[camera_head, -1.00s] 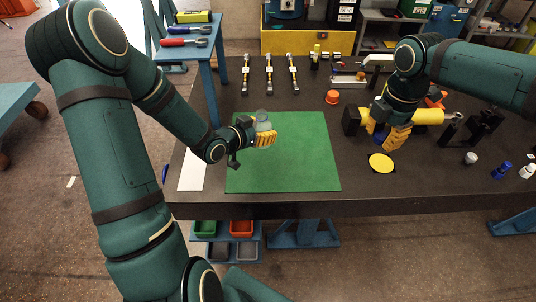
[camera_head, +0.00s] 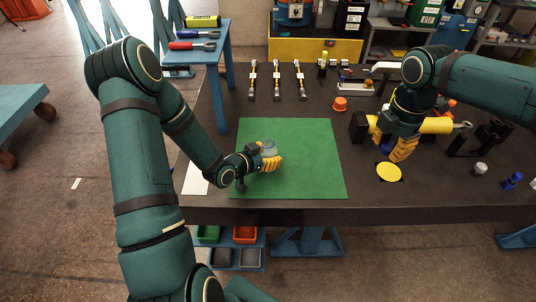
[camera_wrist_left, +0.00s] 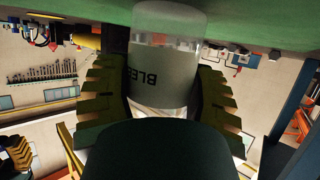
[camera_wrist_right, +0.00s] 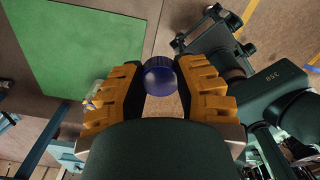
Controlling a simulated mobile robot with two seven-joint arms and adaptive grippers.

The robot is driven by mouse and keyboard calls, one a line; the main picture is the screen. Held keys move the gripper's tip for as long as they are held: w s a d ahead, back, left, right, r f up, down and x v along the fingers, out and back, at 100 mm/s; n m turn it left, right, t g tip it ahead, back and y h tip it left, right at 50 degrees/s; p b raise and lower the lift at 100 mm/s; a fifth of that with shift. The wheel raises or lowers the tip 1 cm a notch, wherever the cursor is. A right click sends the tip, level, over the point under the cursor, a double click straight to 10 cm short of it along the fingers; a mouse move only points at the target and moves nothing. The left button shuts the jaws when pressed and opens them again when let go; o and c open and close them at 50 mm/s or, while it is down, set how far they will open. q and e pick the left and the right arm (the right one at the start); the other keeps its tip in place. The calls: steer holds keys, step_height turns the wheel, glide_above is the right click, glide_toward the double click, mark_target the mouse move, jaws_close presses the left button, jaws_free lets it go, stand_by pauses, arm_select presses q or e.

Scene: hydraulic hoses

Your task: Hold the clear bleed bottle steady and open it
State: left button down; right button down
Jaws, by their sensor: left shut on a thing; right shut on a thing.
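The clear bleed bottle (camera_head: 268,147) is at the green mat (camera_head: 310,165), near its left middle. My left gripper (camera_head: 270,162) is shut around its body. In the left wrist view the bottle (camera_wrist_left: 165,65) shows dark "BLE" lettering between the fingers, its far end against the green; whether it touches the mat I cannot tell. My right gripper (camera_head: 402,150) is shut on a round blue cap (camera_wrist_right: 160,78), well to the right of the bottle. The cap is held between the fingertips, apart from the bottle.
A yellow disc (camera_head: 389,172) lies below my right gripper. A yellow cylinder (camera_head: 437,125) and a black stand (camera_head: 490,137) are close behind and right of it. An orange cap (camera_head: 340,103) and several hoses (camera_head: 277,80) lie farther back. The mat's right half is clear.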

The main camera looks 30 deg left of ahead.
arm_select(q)
steer(key=shift+f, duration=0.2)
steer(key=shift+c, duration=0.9)
jaws_free()
steer(key=shift+r, duration=0.1)
